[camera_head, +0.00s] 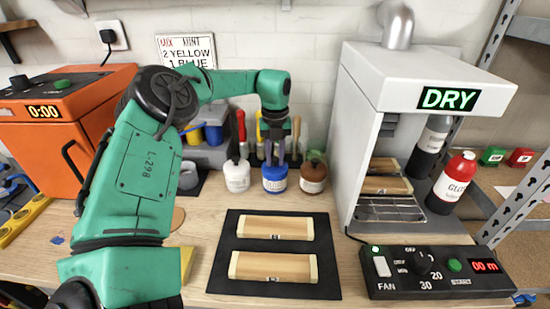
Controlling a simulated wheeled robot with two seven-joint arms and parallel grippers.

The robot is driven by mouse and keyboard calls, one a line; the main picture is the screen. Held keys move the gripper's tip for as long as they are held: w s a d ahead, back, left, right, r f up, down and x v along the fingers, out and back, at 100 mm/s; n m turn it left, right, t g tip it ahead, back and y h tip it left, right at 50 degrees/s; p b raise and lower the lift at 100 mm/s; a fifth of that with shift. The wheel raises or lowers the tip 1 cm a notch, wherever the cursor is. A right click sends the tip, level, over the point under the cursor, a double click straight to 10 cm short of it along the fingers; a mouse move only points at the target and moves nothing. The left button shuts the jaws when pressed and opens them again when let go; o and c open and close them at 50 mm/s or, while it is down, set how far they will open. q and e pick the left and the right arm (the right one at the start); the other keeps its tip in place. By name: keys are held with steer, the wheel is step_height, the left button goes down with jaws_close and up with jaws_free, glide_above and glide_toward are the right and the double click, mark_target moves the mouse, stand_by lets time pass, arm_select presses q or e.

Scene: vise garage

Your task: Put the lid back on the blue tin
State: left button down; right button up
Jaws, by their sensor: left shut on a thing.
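The blue tin (275,181), with a pale label band, stands upright on the bench between a white container and a brown one. My left gripper (278,158) points down directly over it, with its fingers at the tin's top. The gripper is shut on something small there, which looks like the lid. The fingers largely hide it, and I cannot tell whether it touches the tin's rim. My right gripper is not in view.
The white container (237,178) and brown container (313,175) stand close on either side. A black mat (275,252) with two wooden pieces lies in front. A grey drying cabinet (349,120) and a black control box (435,273) are at right, an orange oven (55,130) at left.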

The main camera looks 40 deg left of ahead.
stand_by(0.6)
arm_select(q)
steer(key=shift+c, duration=0.4)
jaws_free()
steer(key=shift+r+p, duration=2.2)
steer(key=shift+r, duration=1.4)
steer(key=shift+f, duration=0.1)
jaws_close()
steer(key=shift+f, duration=0.1)
